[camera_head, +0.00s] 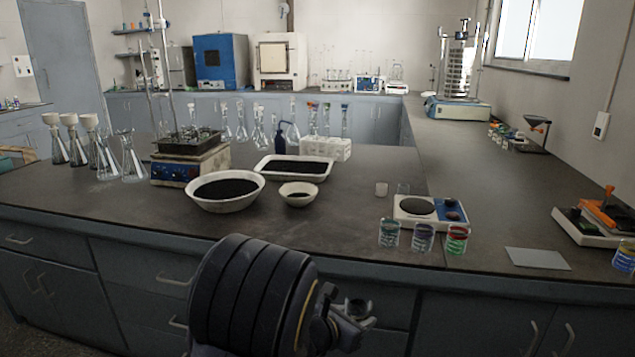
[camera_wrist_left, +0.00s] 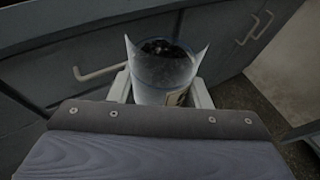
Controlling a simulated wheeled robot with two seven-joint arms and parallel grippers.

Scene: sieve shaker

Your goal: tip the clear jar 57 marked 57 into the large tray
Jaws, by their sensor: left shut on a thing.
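My left gripper (camera_head: 352,318) is low in front of the bench, below the worktop edge, with its arm coming in from the bottom. It is shut on a clear jar, whose round mouth shows between the fingers in the head view (camera_head: 358,307). In the left wrist view the clear jar (camera_wrist_left: 160,88) sits between the fingers with dark grains inside; part of a label shows, but no number can be read. The large white rectangular tray (camera_head: 293,179) stands on the bench, beyond my gripper, with black material in it. My right gripper is not in view.
A wide white bowl (camera_head: 225,206) and a small bowl (camera_head: 298,202), both with dark material, stand in front of the tray. A hotplate (camera_head: 188,168) is left of it. Several coloured beakers (camera_head: 423,238) and a balance (camera_head: 428,213) stand to the right. The front middle worktop is clear.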

